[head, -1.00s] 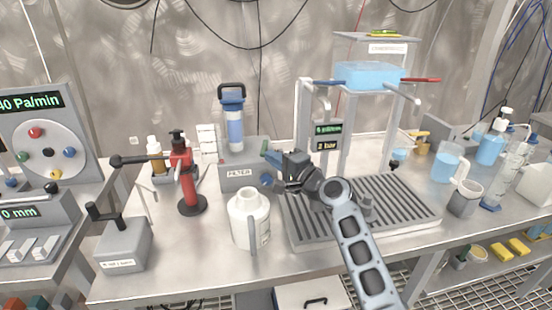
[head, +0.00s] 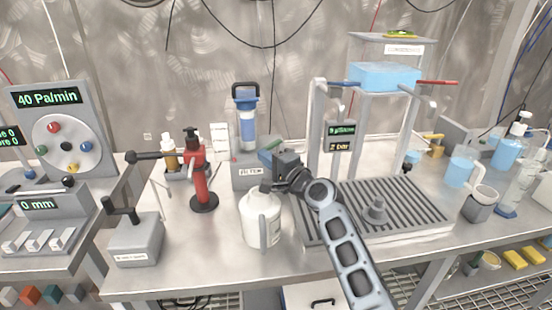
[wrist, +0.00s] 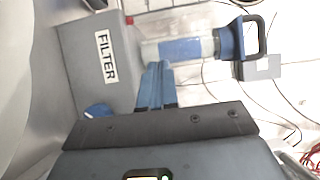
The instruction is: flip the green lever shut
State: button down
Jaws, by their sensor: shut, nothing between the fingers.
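My gripper (head: 270,150) is in front of the filter box (head: 249,177), to the right of the filter cylinder. Its blue fingers (wrist: 155,85) are together and empty in the wrist view. They overlap the filter's clear cylinder (wrist: 185,48) in that picture; I cannot tell whether they touch it. A small greenish patch shows at the fingertips in the head view; I cannot tell whether it is the green lever or part of the fingers. No clearly green lever shows in the wrist view. A blue knob (wrist: 97,110) lies beside the filter box there.
A white jug (head: 258,218) stands below my gripper. A red pump-like device (head: 198,175) is to the left. A ribbed drain tray (head: 425,213) and a stand with a blue tank (head: 385,76) are to the right. Bare bench shows left of the jug.

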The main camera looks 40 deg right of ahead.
jog(key=w, duration=0.2)
jog(key=w+a, duration=0.1)
jog(key=w, duration=0.1)
jog(key=shift+w+a+b, duration=0.15)
jog(key=shift+w+b, duration=0.1)
jog(key=shift+b, duration=0.1)
dwell(1.2)
